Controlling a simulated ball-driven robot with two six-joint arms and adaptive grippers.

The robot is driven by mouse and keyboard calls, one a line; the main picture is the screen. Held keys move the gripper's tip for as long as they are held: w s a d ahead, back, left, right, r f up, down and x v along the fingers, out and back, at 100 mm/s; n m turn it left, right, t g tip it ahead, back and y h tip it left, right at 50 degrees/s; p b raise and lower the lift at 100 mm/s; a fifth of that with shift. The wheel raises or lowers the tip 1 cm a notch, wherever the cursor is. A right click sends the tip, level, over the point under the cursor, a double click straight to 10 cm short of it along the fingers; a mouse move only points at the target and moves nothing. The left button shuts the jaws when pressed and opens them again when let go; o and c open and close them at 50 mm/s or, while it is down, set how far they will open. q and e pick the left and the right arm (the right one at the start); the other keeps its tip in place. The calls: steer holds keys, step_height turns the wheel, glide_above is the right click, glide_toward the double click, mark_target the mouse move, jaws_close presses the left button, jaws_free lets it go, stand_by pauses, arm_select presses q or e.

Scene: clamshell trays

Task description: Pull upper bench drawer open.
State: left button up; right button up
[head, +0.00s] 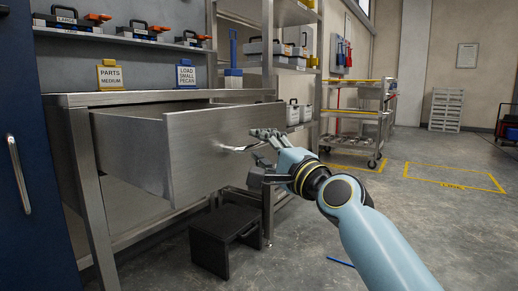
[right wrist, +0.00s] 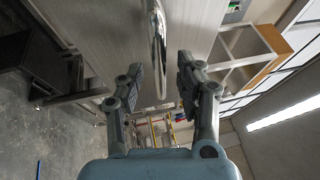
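The upper bench drawer (head: 200,137) stands pulled out from under the steel bench top, its grey metal front facing right in the head view. Its curved bar handle (head: 237,149) shows partly, with its right end close to my right fingers. My right gripper (head: 262,149) is at the drawer front, by the handle. In the right wrist view the shiny handle (right wrist: 158,50) runs between the two spread fingers, with a gap visible on both sides. My right gripper is open. I cannot see any firm contact with the handle. My left gripper is out of view.
A black step stool (head: 225,240) stands on the floor below the drawer. A yellow PARTS sign (head: 110,76) and a blue sign (head: 186,75) stand on the bench. A blue cabinet (head: 35,150) is at left. A cart (head: 357,120) stands behind; the right floor is mostly clear.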

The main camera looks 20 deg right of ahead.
steer(key=shift+x, duration=0.8)
jaws_close()
steer(key=shift+f, duration=0.1)
